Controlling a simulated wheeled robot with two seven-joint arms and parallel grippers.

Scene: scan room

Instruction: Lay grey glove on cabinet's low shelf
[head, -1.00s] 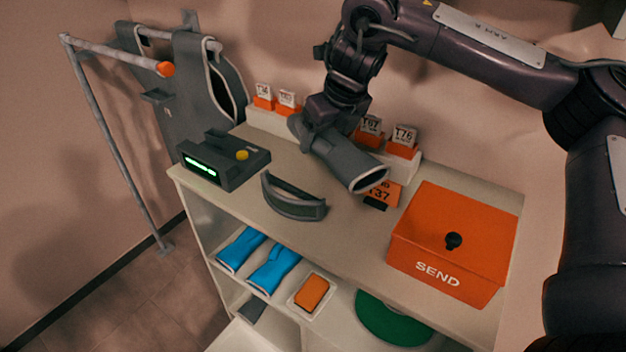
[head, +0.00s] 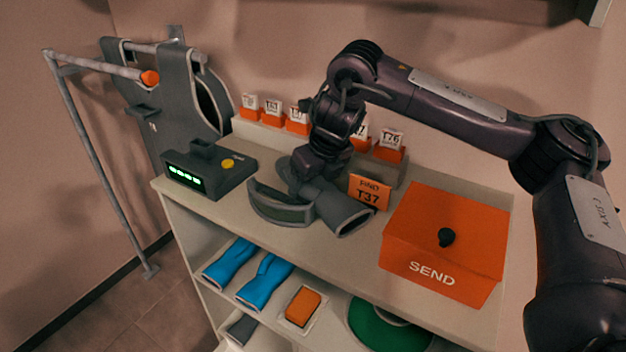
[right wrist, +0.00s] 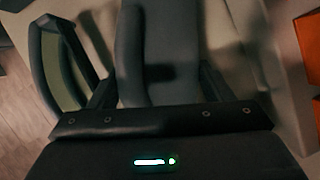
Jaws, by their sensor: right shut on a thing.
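The grey glove (head: 340,209) with a pale-edged open cuff is in my right gripper (head: 308,190), low over the cabinet top (head: 350,258). I cannot tell whether it touches the top. In the right wrist view the glove (right wrist: 160,45) lies between the fingers of my right gripper (right wrist: 155,95), which is shut on it. The cabinet's open front shows a shelf with two blue gloves (head: 264,282). Below it, the low shelf is mostly hidden; a grey item (head: 240,329) shows there. My left gripper is not in view.
A grey curved band (head: 279,209) lies close left of the held glove. A grey device (head: 208,168), a FIND T37 sign (head: 369,192) and an orange SEND box (head: 440,240) stand on top. An orange block (head: 302,305) and a green disc (head: 385,328) share the blue gloves' shelf.

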